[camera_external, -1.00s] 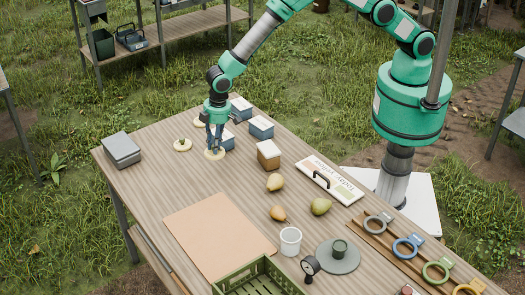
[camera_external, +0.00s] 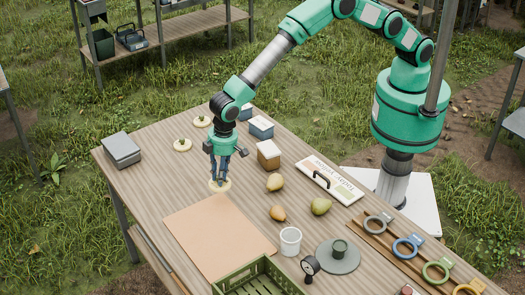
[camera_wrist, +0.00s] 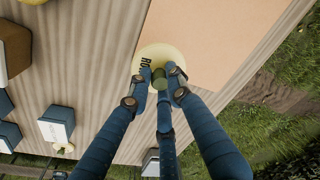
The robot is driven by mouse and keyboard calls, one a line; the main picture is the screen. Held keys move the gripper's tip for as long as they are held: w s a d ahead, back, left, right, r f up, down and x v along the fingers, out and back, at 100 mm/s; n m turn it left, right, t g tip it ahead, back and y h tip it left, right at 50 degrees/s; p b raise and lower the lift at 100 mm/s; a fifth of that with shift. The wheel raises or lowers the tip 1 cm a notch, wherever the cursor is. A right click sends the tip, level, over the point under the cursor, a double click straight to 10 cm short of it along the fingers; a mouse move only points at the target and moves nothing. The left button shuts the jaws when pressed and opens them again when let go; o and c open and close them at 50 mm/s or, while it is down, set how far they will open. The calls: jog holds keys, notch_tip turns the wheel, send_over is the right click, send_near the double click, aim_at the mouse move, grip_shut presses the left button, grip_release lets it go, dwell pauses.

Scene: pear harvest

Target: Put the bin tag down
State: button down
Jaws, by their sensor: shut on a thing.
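The bin tag (camera_external: 222,187) is a round cream disc with a green knob. It is under my gripper (camera_external: 220,178), near the upper corner of the tan mat. In the wrist view the tag (camera_wrist: 165,52) bears dark lettering, partly hidden, and my blue fingers (camera_wrist: 160,82) are shut around its green knob. The disc is at or close above the tabletop; I cannot tell whether it touches. Two similar cream tags (camera_external: 182,145) and (camera_external: 201,121) lie on the table farther back.
The tan mat (camera_external: 218,230) lies just in front of the tag. Small boxes (camera_external: 268,160), pears (camera_external: 275,182) and a white cup (camera_external: 290,241) stand to the right. A grey box (camera_external: 121,152) sits at the left edge. Bare wood lies left of my gripper.

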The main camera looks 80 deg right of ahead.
jog(key=s+a+b, duration=0.2)
jog(key=s+a, duration=0.6)
jog(key=a, duration=0.5)
jog(key=shift+r+m, duration=0.3)
jog(key=shift+m, duration=0.1)
jog(key=shift+f, duration=0.1)
jog(key=b, duration=0.1)
send_over(236, 233)
jog(key=shift+s+d+f, duration=0.1)
jog(key=shift+f, duration=1.4)
jog(key=shift+s+d+f, duration=0.1)
jog(key=shift+f, duration=1.4)
jog(key=shift+f, duration=1.9)
jog(key=shift+f+b, duration=0.1)
jog(key=shift+b, duration=0.2)
jog(key=c, duration=1.6)
grip_release()
